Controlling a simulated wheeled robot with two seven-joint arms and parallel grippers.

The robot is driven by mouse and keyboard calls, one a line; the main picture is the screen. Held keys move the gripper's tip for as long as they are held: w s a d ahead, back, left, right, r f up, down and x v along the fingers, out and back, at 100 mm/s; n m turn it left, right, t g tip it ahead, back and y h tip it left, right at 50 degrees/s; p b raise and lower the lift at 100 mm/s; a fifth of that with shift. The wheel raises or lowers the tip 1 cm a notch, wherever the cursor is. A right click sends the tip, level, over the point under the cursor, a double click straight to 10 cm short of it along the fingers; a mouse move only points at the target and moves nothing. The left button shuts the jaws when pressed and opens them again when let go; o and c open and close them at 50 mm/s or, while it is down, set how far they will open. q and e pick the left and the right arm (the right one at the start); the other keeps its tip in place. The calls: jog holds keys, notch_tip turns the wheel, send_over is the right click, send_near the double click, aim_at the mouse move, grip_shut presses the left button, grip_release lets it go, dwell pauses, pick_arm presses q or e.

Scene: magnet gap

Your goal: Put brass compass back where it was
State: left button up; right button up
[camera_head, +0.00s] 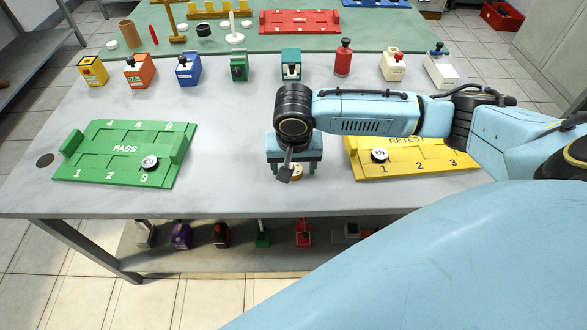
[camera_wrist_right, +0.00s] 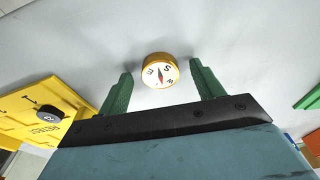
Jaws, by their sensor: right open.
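The brass compass (camera_head: 298,172) is on the grey table near its front edge, partly hidden by my right gripper in the head view. In the right wrist view the compass (camera_wrist_right: 160,70) shows a white dial with letters and a red needle inside a brass rim. My right gripper (camera_head: 293,168) is open, with its green fingers one to each side of the compass. A gap shows between the compass and each finger in the wrist view. My left gripper is not in view.
A green PASS tray (camera_head: 125,148) lies left with a round disc (camera_head: 150,163). A yellow RETEST tray (camera_head: 425,160) lies right with another disc (camera_head: 380,155). Several coloured blocks, such as a green one (camera_head: 239,69), line the back. The table between the PASS tray and gripper is clear.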

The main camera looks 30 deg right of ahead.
jog(key=shift+c, duration=0.2)
jog(key=c, duration=1.2)
